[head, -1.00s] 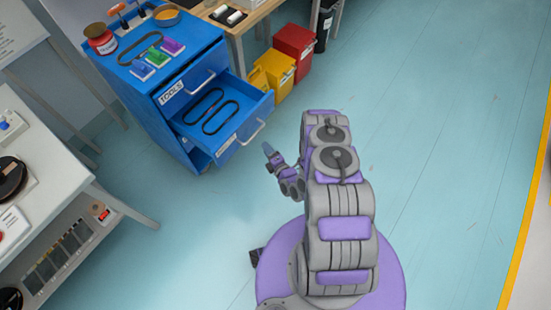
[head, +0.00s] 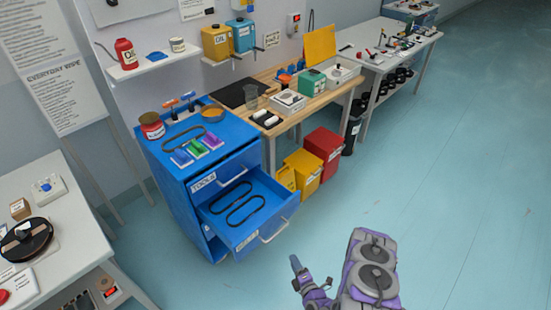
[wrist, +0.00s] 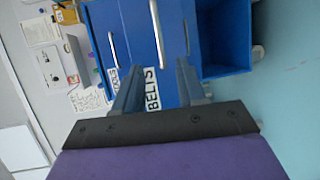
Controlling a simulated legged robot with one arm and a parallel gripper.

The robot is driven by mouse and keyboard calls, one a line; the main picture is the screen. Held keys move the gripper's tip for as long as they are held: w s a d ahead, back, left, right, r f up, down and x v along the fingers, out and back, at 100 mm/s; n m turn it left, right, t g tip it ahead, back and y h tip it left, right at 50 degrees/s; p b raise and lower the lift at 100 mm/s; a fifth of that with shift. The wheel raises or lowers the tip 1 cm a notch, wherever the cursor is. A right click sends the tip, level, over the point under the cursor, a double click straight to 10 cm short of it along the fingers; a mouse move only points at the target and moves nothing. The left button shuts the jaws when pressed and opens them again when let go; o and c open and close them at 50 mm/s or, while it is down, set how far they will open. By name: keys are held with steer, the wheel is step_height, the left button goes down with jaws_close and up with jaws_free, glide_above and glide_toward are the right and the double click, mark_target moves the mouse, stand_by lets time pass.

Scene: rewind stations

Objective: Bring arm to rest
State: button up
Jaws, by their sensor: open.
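My arm is folded low at the bottom of the head view, in purple and grey. My gripper (head: 297,272) points up toward the blue tool cabinet and stays apart from it. In the wrist view my gripper (wrist: 158,85) shows two grey fingers spread apart with nothing between them. Behind them is the blue drawer front (wrist: 150,30) with a label reading BELTS. In the head view the belts drawer (head: 275,222) is pulled out, with two black belts (head: 243,208) lying inside.
The blue cabinet (head: 170,190) carries a red jar, a black belt and coloured blocks. Yellow (head: 303,170) and red (head: 323,150) bins stand beside it under a wooden workbench (head: 285,118). A white table (head: 80,240) is at left. The floor at right is clear.

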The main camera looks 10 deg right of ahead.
steer(key=w+d+r+m+g, duration=0.35)
steer(key=w+r+g, duration=0.25)
steer(key=w+r, duration=0.5)
steer(key=s+d+r+m+g+h, duration=0.1)
steer(key=s+r+m+g+h, duration=0.15)
steer(key=r, duration=0.55)
steer(key=s+d+r+m+g+h, duration=0.1)
steer(key=s+r+m+g, duration=0.15)
steer(key=r, duration=0.65)
steer(key=s+a+r+m+g+h, duration=0.1)
steer(key=s+a+r+m+g, duration=0.15)
steer(key=s+r+m, duration=0.85)
steer(key=s+a+r+g, duration=0.1)
steer(key=s+r, duration=0.2)
steer(key=s, duration=0.5)
steer(key=s+a+r+m+g, duration=0.1)
steer(key=s+r, duration=0.3)
steer(key=s, duration=0.5)
steer(key=s+a+r+m+g, duration=0.1)
steer(key=s+a+r, duration=0.2)
steer(key=s, duration=0.5)
steer(key=shift+s+r+g+y, duration=0.35)
steer(key=shift+r+y, duration=0.1)
steer(key=shift+r, duration=0.3)
